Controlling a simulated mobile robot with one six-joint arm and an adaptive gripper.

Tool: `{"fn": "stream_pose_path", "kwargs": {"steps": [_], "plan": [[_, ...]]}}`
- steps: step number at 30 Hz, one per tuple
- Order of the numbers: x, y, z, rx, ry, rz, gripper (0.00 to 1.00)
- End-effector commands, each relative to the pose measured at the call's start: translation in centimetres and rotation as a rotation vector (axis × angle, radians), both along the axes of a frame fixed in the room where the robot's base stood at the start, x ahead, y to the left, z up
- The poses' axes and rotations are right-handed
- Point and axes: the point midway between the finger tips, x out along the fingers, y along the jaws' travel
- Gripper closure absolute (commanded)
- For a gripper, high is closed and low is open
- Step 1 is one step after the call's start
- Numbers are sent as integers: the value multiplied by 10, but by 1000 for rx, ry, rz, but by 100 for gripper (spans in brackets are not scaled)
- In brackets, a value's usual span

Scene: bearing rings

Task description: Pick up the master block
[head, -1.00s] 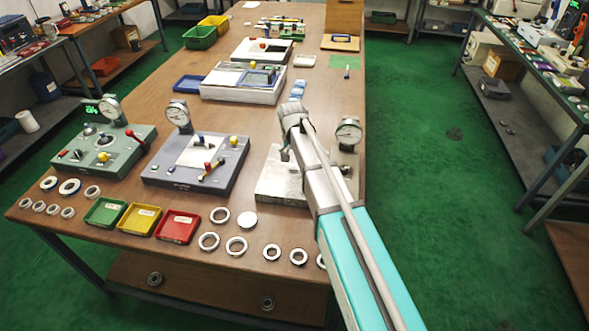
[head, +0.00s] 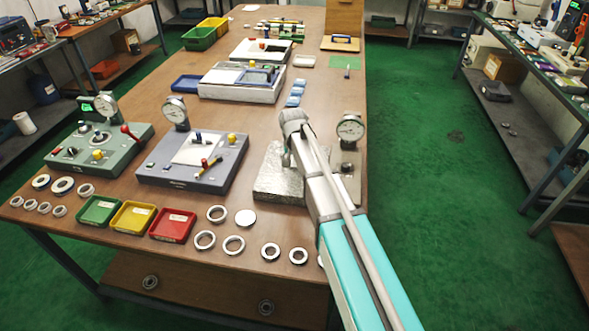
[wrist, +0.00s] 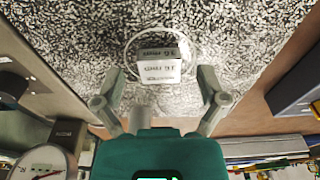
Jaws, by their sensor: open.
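The master block (wrist: 160,63) is a small block with a white lettered face and a darker lettered face. In the wrist view it sits within a pale ring outline on the speckled granite plate (wrist: 60,40). My gripper (wrist: 160,86) is open, its two fingers spread left and right, on the near side of the block with nothing between them. In the head view my gripper (head: 287,157) is over the granite plate (head: 275,187), and the block cannot be made out there.
A dial gauge (head: 350,128) stands at the plate's right side and shows in the wrist view (wrist: 40,163). A grey-blue fixture (head: 226,160) is to the left. Several metal rings (head: 234,245) and a red tray (head: 172,225) lie toward the table's front edge.

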Motion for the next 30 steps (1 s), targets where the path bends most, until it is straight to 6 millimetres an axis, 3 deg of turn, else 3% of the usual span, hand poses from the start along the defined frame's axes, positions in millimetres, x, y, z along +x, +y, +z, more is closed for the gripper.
{"fn": "stream_pose_path", "kwargs": {"steps": [19,30], "plan": [[0,0,-1,0,0,0,9],[0,0,-1,0,0,0,77]]}}
